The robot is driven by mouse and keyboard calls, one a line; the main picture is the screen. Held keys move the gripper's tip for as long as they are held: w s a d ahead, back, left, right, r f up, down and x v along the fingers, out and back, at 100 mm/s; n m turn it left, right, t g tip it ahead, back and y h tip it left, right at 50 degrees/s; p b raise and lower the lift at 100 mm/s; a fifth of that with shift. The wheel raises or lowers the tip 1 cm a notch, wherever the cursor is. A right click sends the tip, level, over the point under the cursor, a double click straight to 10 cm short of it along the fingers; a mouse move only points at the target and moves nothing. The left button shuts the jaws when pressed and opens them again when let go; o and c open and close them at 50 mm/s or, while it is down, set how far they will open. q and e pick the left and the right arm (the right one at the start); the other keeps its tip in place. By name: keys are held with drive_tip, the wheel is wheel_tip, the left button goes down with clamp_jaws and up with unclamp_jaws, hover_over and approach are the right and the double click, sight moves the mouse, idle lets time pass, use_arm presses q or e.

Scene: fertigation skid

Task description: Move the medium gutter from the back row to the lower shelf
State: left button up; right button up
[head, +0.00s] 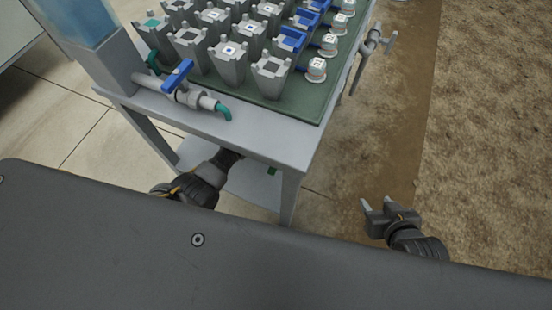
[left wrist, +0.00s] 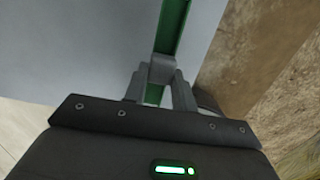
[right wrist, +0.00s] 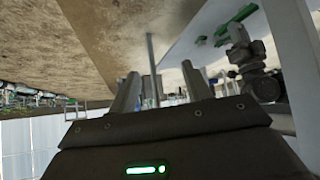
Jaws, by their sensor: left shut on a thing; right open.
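A green gutter (left wrist: 171,28) with a grey block (left wrist: 162,69) on it runs between my left fingers in the left wrist view. My left gripper (left wrist: 158,84) is shut on it at the block. In the head view my left arm reaches in under the bench top, and its fingertips are hidden there. A small green piece (head: 271,171) shows above the lower shelf (head: 250,187). In the right wrist view green strips (right wrist: 240,15) show near my left gripper. I cannot tell the gutter's size or whether it touches the shelf. My right gripper (head: 376,204) is open and empty, right of the bench.
The bench top (head: 262,142) carries a dark green tray (head: 275,104) with several grey pots, blue pieces and white caps. A blue-handled valve with a teal spout (head: 224,111) sits at its front left. A grey bench leg (head: 289,198) stands right of my left arm. Bare soil (head: 480,130) lies right.

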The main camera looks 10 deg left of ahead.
use_arm(q)
drive_tip(key=shift+f, duration=0.2)
wheel_tip(320, 180, down, 3)
drive_tip(key=shift+f+b, duration=0.1)
drive_tip(key=shift+b, duration=1.15)
use_arm(e)
drive_tip(key=w+a+r+n+t+y, duration=0.1)
drive_tip(key=w+a+r+t+y, duration=0.2)
drive_tip(key=w+a+r+t, duration=0.1)
wheel_tip(320, 180, up, 3)
drive_tip(key=shift+a+r+n+t+y, duration=0.1)
drive_tip(key=shift+a+n+t+y, duration=0.25)
drive_tip(key=shift+a+t, duration=0.5)
drive_tip(key=shift+a, duration=0.15)
use_arm(q)
drive_tip(key=o, duration=1)
use_arm(e)
drive_tip(key=shift+g, duration=0.25)
